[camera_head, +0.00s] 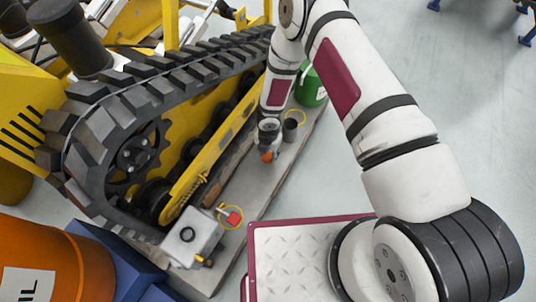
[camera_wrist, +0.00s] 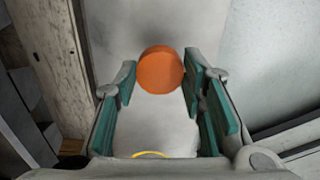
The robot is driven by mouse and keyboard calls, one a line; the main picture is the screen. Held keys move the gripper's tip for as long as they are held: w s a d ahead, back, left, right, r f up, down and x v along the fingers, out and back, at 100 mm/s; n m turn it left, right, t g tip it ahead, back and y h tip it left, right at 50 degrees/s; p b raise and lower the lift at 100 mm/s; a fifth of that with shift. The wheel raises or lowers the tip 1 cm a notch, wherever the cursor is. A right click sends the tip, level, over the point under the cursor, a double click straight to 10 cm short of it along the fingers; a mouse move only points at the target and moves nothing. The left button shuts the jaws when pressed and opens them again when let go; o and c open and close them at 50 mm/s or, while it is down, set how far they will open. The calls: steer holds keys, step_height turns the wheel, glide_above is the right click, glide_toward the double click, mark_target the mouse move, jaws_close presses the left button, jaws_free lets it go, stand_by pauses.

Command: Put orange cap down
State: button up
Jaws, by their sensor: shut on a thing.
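The orange cap (camera_wrist: 160,70) is a round orange disc between the teal-padded fingertips in the wrist view. In the head view it is a small orange patch (camera_head: 267,157) at the end of my arm. My gripper (camera_wrist: 159,82) is shut on the cap. In the head view my gripper (camera_head: 268,148) is over the grey slab (camera_head: 262,184) beside the yellow track frame. Whether the cap touches the slab is hard to tell.
A dark grey cup (camera_head: 290,130) and a yellow ring (camera_head: 298,116) are just right of my gripper. A green container (camera_head: 311,88) stands behind. The tracked carrier (camera_head: 135,150) closes off the left. A grey box (camera_head: 192,236) with a red part (camera_head: 234,218) is nearer.

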mark_target(268, 153)
steer(key=shift+w, duration=0.5)
steer(key=shift+f+b, duration=1.1)
steer(key=shift+f, duration=0.65)
steer(key=shift+f, duration=0.2)
steer(key=o, duration=1.1)
steer(key=shift+o, duration=0.3)
steer(key=shift+r, duration=0.1)
step_height(268, 153, up, 12)
steer(key=p, duration=0.4)
steer(key=shift+r+p, duration=0.15)
steer(key=shift+p, duration=0.25)
